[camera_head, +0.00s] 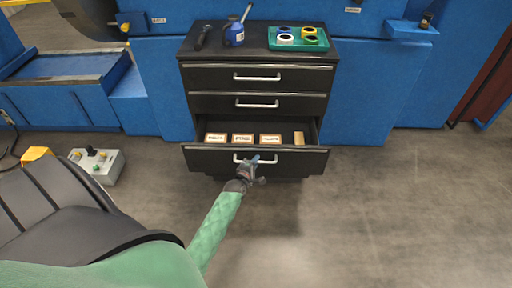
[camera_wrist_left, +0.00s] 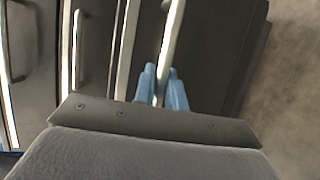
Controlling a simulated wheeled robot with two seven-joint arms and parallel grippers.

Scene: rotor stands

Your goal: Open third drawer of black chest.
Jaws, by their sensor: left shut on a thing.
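The black chest (camera_head: 258,78) stands against blue machinery in the head view. Its third drawer (camera_head: 202,158) from the top is pulled out, with several small labelled boxes and a tan block inside. The upper two drawers are closed. My left gripper (camera_head: 254,163) is at the third drawer's white handle (camera_head: 268,161). In the left wrist view, its blue fingers (camera_wrist_left: 161,88) are shut around the light handle bar (camera_wrist_left: 171,45). My right gripper is not in view.
On the chest top are a blue oil can (camera_head: 235,35), a green tray (camera_head: 298,39) with tape rolls, and a dark object (camera_head: 203,37). A grey control box (camera_head: 97,165) stands on the floor at left. The floor at right is clear.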

